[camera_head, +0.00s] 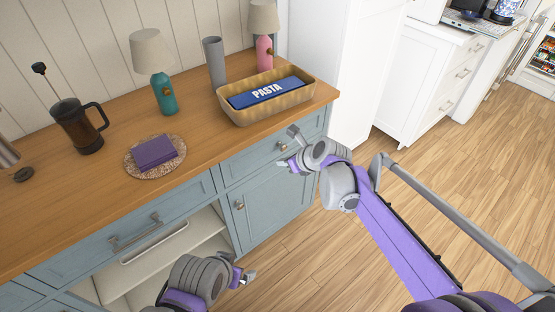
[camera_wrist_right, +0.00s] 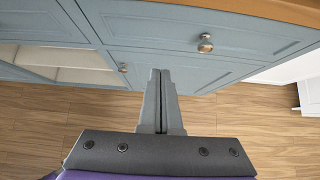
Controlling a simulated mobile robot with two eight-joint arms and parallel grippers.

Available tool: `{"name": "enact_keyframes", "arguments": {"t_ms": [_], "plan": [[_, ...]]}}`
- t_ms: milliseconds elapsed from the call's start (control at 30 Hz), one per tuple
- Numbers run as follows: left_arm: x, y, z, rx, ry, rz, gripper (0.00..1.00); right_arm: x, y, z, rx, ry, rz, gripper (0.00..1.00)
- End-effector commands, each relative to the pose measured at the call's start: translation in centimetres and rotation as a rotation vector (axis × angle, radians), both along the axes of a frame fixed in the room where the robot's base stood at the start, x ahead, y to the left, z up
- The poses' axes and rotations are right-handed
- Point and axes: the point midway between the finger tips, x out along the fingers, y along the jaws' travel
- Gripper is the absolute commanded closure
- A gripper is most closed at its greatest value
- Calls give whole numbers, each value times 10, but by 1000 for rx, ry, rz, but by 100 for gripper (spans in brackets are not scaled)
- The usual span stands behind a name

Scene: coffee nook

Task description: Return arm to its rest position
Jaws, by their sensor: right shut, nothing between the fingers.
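My right arm comes in from the right in the head view. Its right gripper (camera_head: 284,163) is in front of the blue cabinet (camera_head: 268,190), below the counter edge, holding nothing. In the right wrist view the two grey fingers of the right gripper (camera_wrist_right: 159,78) lie together, shut and empty, with the cabinet front and floor beyond. My left gripper (camera_head: 248,276) shows small at the bottom of the head view, in front of the open lower shelf. I cannot tell whether its fingers are open.
The wooden counter (camera_head: 205,135) carries a basket (camera_head: 240,117) with a blue pasta box (camera_head: 266,92), a teal lamp (camera_head: 164,95), a pink lamp (camera_head: 264,52), a grey vase (camera_head: 214,60), a purple cloth (camera_head: 154,151) on a mat, and a French press (camera_head: 76,125). The wood floor at right is clear.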

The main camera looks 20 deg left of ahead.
Motion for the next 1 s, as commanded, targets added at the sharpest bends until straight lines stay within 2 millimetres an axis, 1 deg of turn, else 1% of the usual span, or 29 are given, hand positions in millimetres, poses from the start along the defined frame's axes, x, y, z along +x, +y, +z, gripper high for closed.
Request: {"name": "enact_keyframes", "arguments": {"t_ms": [267, 367, 467, 500, 567, 600, 667, 700, 767, 800, 867, 900, 1000], "plan": [[0, 0, 1, 0, 0, 0, 4, -3, -5, 5, -6, -5, 5, 100], [0, 0, 8, 0, -2, 0, 4, -11, -20, 15, -57, -50, 52, 100], [1, 0, 21, 0, -6, 0, 4, -31, -53, 36, -181, -153, 169, 100], [1, 0, 27, 0, -9, 0, 4, -42, -71, 45, -250, -206, 235, 100], [2, 0, 37, 0, -12, 0, 4, -62, -100, 59, -366, -288, 349, 100], [3, 0, 44, 0, -14, 0, 4, -77, -118, 66, -447, -339, 434, 100], [4, 0, 54, 0, -17, 0, 4, -100, -145, 76, -566, -412, 563, 100], [5, 0, 60, 0, -19, 0, 4, -116, -163, 81, -644, -454, 653, 100], [6, 0, 70, 0, -22, 0, 4, -140, -188, 87, -759, -511, 791, 100], [7, 0, 76, 0, -25, 0, 4, -157, -203, 90, -833, -545, 887, 100], [9, 0, 86, 0, -28, 0, 4, -182, -225, 93, -940, -588, 1035, 100], [10, 0, 93, 0, -31, 0, 4, -199, -240, 94, -1007, -611, 1135, 100], [14, 0, 108, 0, -38, 0, 4, -237, -269, 93, -1150, -653, 1379, 100]]}}
